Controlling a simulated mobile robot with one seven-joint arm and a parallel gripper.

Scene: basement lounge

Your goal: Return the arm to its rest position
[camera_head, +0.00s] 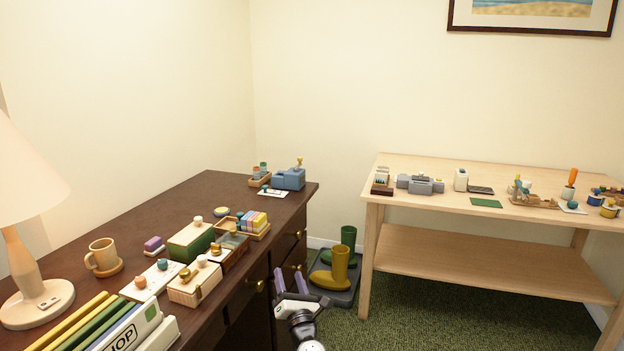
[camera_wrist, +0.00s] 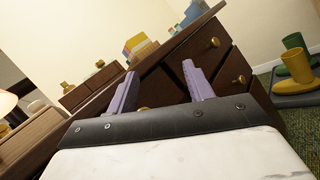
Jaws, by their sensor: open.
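My gripper (camera_head: 290,282) shows low in the middle of the head view, in front of the dark desk's right end. Its two purple fingers stand apart, with nothing between them. In the wrist view my gripper (camera_wrist: 160,90) is open and empty, facing the brown desk drawers (camera_wrist: 215,62) with brass knobs. Part of my arm shows below it at the bottom edge of the head view.
The dark desk (camera_head: 190,225) carries small boxes, a mug (camera_head: 103,257) and a lamp (camera_head: 35,290). Boots (camera_head: 340,265) stand on a tray right of my gripper. A light wooden table (camera_head: 450,203) holds small items. Green carpet (camera_head: 430,310) lies open in front.

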